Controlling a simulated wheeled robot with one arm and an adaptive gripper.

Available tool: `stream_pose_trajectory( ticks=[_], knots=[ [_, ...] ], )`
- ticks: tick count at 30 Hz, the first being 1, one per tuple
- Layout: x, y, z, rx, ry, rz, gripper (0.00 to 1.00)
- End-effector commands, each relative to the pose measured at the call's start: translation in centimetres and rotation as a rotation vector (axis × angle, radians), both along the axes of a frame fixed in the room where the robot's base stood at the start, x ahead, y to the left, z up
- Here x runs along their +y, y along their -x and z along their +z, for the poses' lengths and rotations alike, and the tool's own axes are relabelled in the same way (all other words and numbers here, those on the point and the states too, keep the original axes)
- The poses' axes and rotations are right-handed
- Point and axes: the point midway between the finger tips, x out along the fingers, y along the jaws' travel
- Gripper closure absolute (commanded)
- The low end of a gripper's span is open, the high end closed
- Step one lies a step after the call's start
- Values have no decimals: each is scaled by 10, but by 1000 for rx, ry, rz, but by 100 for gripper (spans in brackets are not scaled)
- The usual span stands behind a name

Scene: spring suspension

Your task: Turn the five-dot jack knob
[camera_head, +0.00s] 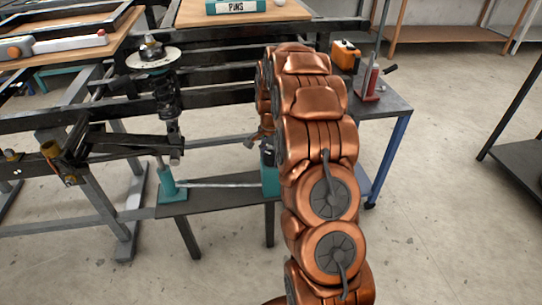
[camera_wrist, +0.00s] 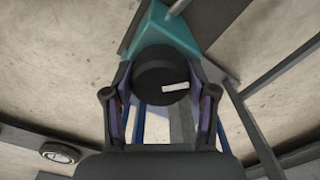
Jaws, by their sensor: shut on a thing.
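A black round knob (camera_wrist: 162,76) with a white bar mark sits on a teal jack body (camera_wrist: 170,32) in the wrist view. My gripper (camera_wrist: 163,90) is shut on the knob, one finger on each side of it. No dots can be made out on the knob. In the head view the teal jack body (camera_head: 270,180) shows at the right end of a low dark bench, partly behind my copper arm. My gripper is mostly hidden there by the arm.
A second teal jack (camera_head: 170,187) stands at the bench's left, under the spring assembly (camera_head: 167,95) and black suspension arms (camera_head: 110,145). A side table (camera_head: 385,108) bears an orange box (camera_head: 345,54) and a red-based tool (camera_head: 370,84).

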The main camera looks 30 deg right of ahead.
Motion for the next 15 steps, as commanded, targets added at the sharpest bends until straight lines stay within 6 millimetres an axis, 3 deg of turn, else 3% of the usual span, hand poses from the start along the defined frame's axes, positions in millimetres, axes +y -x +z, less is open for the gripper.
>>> stream_pose_trajectory(
  ticks=[15],
  knots=[
    [0, 1, 1, 0, -1, 490, 78]
  ],
)
